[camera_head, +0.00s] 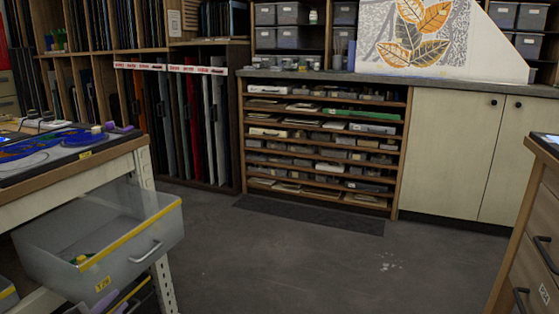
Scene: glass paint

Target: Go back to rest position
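Neither of my grippers shows in the head view, and no part of my arms can be made out. The task names no object. At the left, a workbench (75,178) carries a blue patterned glass piece (50,147) and small purple and beige items. Below its top, a clear drawer (130,243) with a yellow edge strip and a grey handle stands pulled out. A small green and yellow item lies inside it.
A wooden drawer cabinet (530,245) stands at the right edge. Shelves of small pieces (325,142), racks of upright sheets (190,115) and cream cupboards (450,150) line the back. A dark mat (310,215) lies before the shelves.

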